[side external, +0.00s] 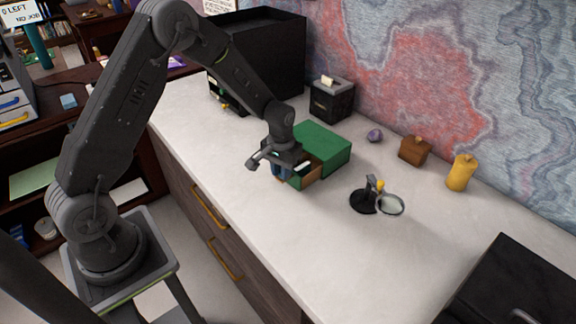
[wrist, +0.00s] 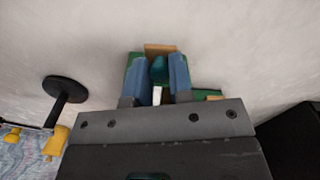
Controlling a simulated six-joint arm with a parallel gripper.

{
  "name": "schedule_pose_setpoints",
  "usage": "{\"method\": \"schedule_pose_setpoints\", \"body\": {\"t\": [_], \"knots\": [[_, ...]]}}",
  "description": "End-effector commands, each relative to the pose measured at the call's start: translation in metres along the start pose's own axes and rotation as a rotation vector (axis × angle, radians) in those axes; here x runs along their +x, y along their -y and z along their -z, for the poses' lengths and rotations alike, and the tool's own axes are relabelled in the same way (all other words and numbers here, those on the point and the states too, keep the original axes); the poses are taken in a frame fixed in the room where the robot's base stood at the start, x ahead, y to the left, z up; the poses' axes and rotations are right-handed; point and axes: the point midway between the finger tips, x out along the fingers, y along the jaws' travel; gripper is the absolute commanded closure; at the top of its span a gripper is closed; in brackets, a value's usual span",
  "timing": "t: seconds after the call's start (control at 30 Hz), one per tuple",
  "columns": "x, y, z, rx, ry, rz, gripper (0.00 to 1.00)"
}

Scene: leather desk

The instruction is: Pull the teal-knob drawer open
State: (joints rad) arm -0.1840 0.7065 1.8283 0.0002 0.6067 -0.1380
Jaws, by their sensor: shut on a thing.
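A small green drawer box (side external: 325,143) stands on the pale desktop. A brown drawer (side external: 308,179) sticks out of its front, partly open, with something white inside. My gripper (side external: 283,173) is at the drawer front, pointing down, and hides most of it in the side view. In the wrist view, the blue fingers of my gripper (wrist: 161,68) are shut on the teal knob (wrist: 158,70), one on each side. The drawer's tan wood (wrist: 160,48) shows just past the fingertips.
A magnifier stand (side external: 363,201) is to the right of the box. A purple stone (side external: 375,135), a wooden box (side external: 415,151) and a yellow candle (side external: 461,173) stand along the wall. A black cube (side external: 332,100) is behind. The desktop in front of the drawer is clear.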

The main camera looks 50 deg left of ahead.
Motion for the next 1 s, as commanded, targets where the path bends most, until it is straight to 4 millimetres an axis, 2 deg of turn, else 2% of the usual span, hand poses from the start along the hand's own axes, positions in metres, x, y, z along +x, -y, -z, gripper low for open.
{"method": "schedule_pose_setpoints", "body": {"t": [0.2, 0.23, 0.5, 0.77, 0.87, 1.0], "knots": [[0.000, 0.000, 0.000, 0.000, 0.000, 0.000, 1.00], [0.000, 0.000, 0.000, 0.000, 0.000, 0.000, 0.79], [0.000, 0.000, 0.000, 0.000, 0.000, 0.000, 0.54], [-0.002, 0.000, 0.001, 0.000, -0.001, 0.000, 0.54], [-0.009, 0.000, 0.001, 0.000, -0.003, -0.001, 0.54], [-0.034, 0.000, 0.001, 0.000, -0.005, -0.001, 0.54]]}}
